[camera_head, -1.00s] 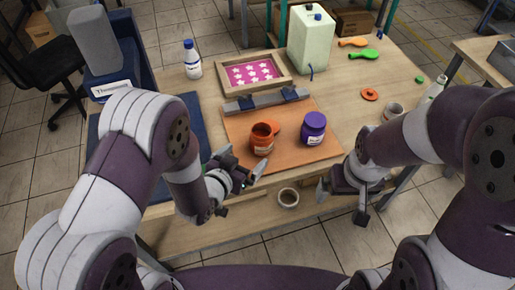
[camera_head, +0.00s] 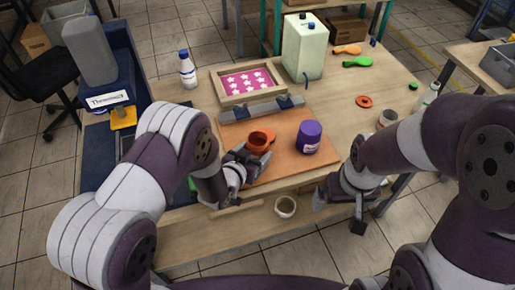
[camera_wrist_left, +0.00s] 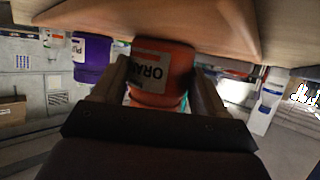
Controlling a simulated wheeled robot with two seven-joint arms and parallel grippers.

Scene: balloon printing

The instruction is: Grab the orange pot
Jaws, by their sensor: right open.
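The orange pot (camera_head: 258,138) stands on the brown board (camera_head: 290,168), left of the purple pot (camera_head: 309,137). My left gripper (camera_head: 247,160) is at the near side of the orange pot and hides its lower part. In the left wrist view, the orange pot (camera_wrist_left: 165,68) appears upside down, its label facing me, between the two fingers of my left gripper (camera_wrist_left: 163,80). The fingers lie close to its sides; whether they press on it is not clear. My right gripper (camera_head: 335,190) is open and empty at the table's front edge, right of the purple pot.
A grey clamp bar (camera_head: 262,108) lies at the board's back edge, with a framed pink star screen (camera_head: 248,80) behind it. A white bottle (camera_head: 187,70) and a large pale canister (camera_head: 304,47) stand further back. A cup (camera_head: 285,206) is below the table's front edge.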

